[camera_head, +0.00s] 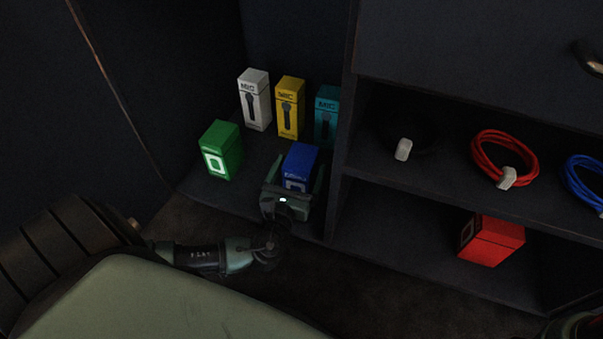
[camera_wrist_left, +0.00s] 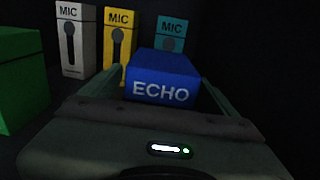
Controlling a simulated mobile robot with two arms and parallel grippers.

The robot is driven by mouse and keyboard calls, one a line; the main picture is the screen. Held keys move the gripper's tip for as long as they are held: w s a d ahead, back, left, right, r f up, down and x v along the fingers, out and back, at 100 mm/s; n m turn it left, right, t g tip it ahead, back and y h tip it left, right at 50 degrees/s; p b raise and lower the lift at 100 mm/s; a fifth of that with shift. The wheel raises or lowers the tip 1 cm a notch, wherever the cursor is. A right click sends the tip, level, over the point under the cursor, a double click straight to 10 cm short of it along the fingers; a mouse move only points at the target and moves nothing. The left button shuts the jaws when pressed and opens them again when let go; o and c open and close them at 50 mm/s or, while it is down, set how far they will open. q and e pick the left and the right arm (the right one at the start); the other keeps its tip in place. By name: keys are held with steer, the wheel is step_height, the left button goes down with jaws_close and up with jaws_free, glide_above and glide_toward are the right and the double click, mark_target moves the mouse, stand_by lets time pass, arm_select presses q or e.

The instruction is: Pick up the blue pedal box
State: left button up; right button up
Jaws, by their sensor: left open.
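The blue pedal box (camera_head: 301,161) stands on the low shelf floor at the left, in front of the yellow and teal mic boxes. In the left wrist view the blue box (camera_wrist_left: 162,80) shows the word ECHO on its near side. My left gripper (camera_head: 297,184) is open at the box, with one finger on each side of it. Whether the fingers touch the box cannot be told. The gripper body hides the lower front of the box. My right gripper cannot be made out; only a dark piece shows at the bottom right corner.
A green box (camera_head: 222,150) stands left of the blue one. White (camera_head: 255,99), yellow (camera_head: 290,108) and teal (camera_head: 326,117) mic boxes stand behind. A divider (camera_head: 340,170) rises close on the right. Beyond it are cable coils (camera_head: 504,158) and a red box (camera_head: 491,241).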

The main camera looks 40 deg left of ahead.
arm_select(q)
steer(key=shift+x, duration=0.85)
steer(key=c, duration=1.7)
steer(key=shift+r, duration=0.1)
jaws_close()
steer(key=shift+r, duration=0.1)
